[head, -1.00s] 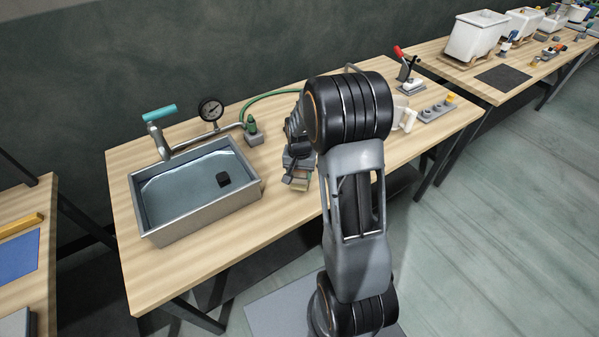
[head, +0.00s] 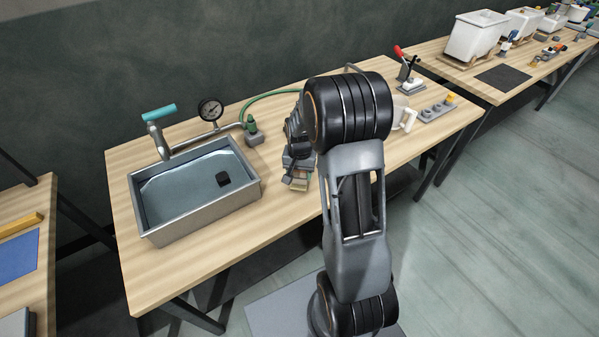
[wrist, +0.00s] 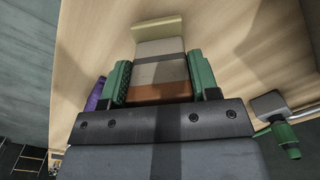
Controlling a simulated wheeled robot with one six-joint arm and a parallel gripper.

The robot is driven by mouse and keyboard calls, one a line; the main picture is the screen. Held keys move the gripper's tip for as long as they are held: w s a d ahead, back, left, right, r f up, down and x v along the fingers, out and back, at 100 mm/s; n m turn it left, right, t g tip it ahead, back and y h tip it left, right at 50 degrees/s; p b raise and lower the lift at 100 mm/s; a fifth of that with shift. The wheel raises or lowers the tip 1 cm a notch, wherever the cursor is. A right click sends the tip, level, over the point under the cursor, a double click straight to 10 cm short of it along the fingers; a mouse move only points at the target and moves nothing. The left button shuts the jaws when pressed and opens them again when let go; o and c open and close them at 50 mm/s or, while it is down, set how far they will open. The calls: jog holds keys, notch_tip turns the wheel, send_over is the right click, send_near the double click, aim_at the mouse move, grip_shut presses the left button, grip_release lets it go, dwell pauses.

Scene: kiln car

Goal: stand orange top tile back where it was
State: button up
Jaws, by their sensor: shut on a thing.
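The orange top tile (wrist: 160,92) shows in the wrist view as an orange-brown band between the green finger pads. My gripper (wrist: 161,82) is shut on it. Grey pieces (wrist: 160,58) lie just beyond the tile in line with it, and a pale yellowish bar (wrist: 158,26) stands at their far end. I cannot tell whether the tile touches the grey pieces. In the head view my gripper (head: 298,170) is low over the middle of the bench, and my arm hides much of this spot.
A water-filled metal basin (head: 200,235) with a gauge (head: 210,110) stands to the left. A green fitting (head: 253,131) with a hose is behind. A purple thing (wrist: 96,94) lies left of the fingers. A white mug (head: 404,118) and grey holder (head: 436,110) stand right.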

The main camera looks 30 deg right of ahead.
jog(key=shift+f+b, duration=0.4)
jog(key=shift+f, duration=0.1)
dwell(0.4)
jog(key=o, duration=1)
jog(key=shift+r, duration=0.2)
jog(key=shift+r+p, duration=2.9)
jog(key=shift+r, duration=0.9)
notch_tip(320, 180, up, 14)
jog(key=shift+f+b, duration=0.1)
jog(key=shift+b, duration=0.4)
